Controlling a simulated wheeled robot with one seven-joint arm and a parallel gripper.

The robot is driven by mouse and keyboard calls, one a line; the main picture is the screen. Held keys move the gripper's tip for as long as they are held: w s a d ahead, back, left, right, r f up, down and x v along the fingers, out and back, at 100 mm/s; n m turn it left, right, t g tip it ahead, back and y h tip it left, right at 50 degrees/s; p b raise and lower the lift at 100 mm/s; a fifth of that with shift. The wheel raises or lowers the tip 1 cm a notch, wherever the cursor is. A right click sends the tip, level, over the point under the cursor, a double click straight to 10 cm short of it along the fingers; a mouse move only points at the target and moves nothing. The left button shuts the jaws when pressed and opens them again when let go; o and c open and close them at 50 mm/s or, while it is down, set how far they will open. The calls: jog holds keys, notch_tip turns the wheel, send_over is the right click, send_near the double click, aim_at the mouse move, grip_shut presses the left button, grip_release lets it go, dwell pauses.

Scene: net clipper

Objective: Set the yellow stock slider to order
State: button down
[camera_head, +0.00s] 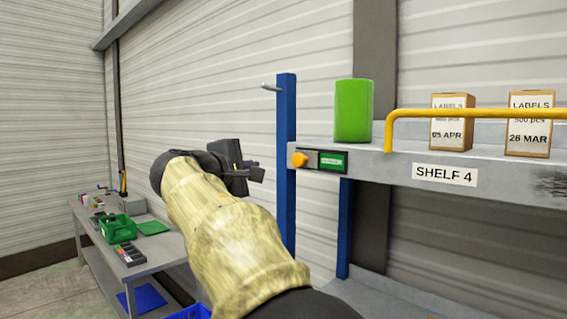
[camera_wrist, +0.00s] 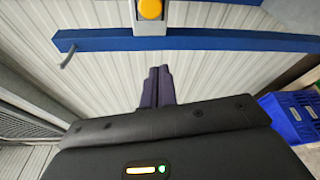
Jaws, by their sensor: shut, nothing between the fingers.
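In the wrist view the yellow knob (camera_wrist: 151,9) is at the top edge, beyond my fingertips. My gripper (camera_head: 257,174) is left of the knob and apart from it in the head view. In the wrist view my gripper (camera_wrist: 158,72) has its two fingers together with nothing between them.
A blue upright (camera_head: 286,120) with a metal peg stands beside the knob. A green cylinder (camera_head: 353,110), a yellow rail (camera_head: 470,113) and label boxes (camera_head: 452,122) are on the shelf (camera_head: 375,168). A table (camera_head: 160,246) with green bins stands left. Blue crates (camera_wrist: 295,115) show right in the wrist view.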

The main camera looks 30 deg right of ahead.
aim_at(302, 160)
jog(key=shift+d, duration=0.1)
jog(key=w+d+p, duration=0.2)
jog(key=d+p, duration=0.3)
jog(key=d, duration=0.4)
jog(key=shift+w, duration=0.35)
dwell(0.3)
jog(key=shift+s+a, duration=0.1)
jog(key=shift+a, duration=0.05)
